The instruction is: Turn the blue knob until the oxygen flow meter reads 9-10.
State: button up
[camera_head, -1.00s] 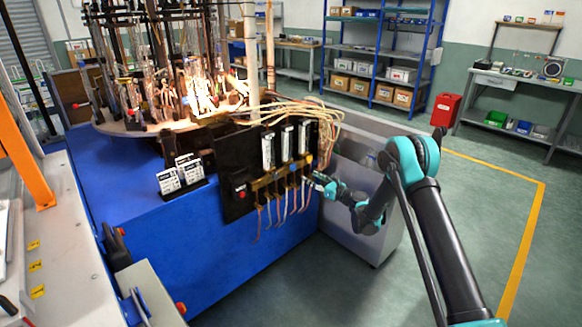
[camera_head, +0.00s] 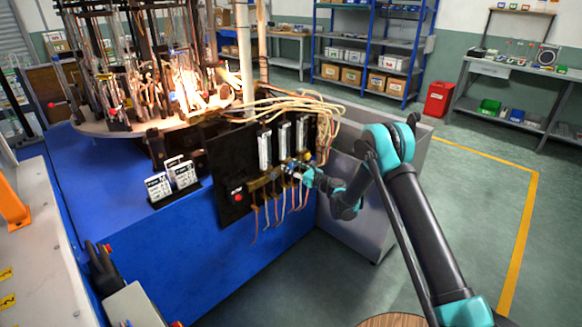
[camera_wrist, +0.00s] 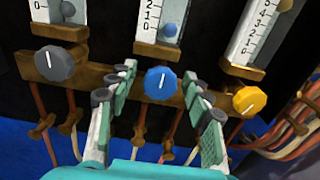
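The blue knob (camera_wrist: 161,83) sits in the middle of the wrist view, with a white line on its face standing nearly upright. My gripper (camera_wrist: 158,92) is open, its two fingers on either side of the blue knob with gaps between; I cannot tell whether they reach around it. In the head view my gripper (camera_head: 298,171) is at the front of the black panel, hiding the blue knob.
A grey knob (camera_wrist: 54,63) is left of the blue one and a yellow knob (camera_wrist: 249,101) is right, close to my right finger. Hoses hang below the brass bar. The black panel (camera_head: 228,166) also carries a red button (camera_head: 238,197).

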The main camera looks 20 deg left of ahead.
jog(key=c, duration=1.1)
jog(key=shift+n, duration=1.5)
jog(key=o, duration=1.1)
jog(key=shift+o, duration=0.2)
jog(key=shift+d, duration=0.1)
jog(key=v, duration=1.2)
jog(key=shift+f, duration=0.1)
